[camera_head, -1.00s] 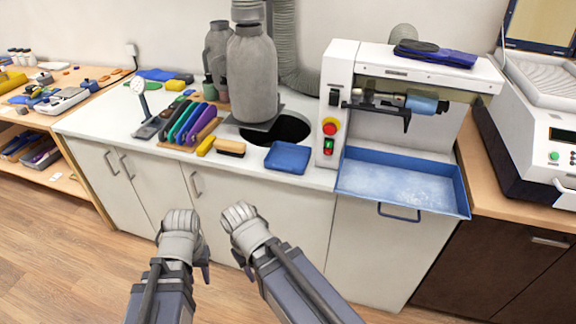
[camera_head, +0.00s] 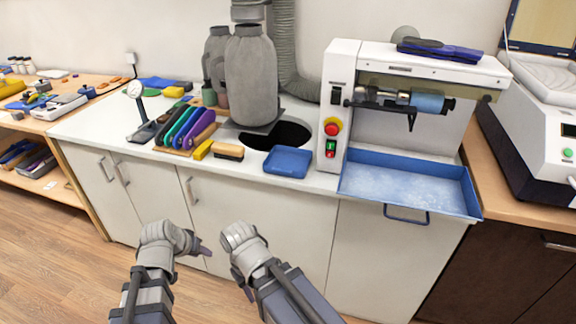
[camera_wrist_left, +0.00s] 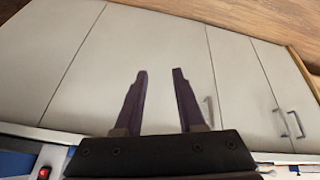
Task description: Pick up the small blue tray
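The small blue tray (camera_head: 288,161) lies flat on the white counter, near its front edge and left of the grinding machine. My left gripper (camera_head: 203,249) is in front of the cabinet doors, below the counter edge and left of the tray, apart from it. In the left wrist view its two dark fingers (camera_wrist_left: 159,74) are spread with nothing between them. My right gripper (camera_head: 249,293) is lower, also in front of the cabinet; its fingers are mostly hidden behind its wrist, so its opening cannot be told. The tray does not show clearly in the left wrist view.
A brush (camera_head: 228,151) and a yellow block (camera_head: 203,149) lie just left of the tray. The grinding machine (camera_head: 333,120) stands close on its right, with a large blue catch tray (camera_head: 410,184) beneath. Cabinet doors (camera_head: 245,205) face my arms.

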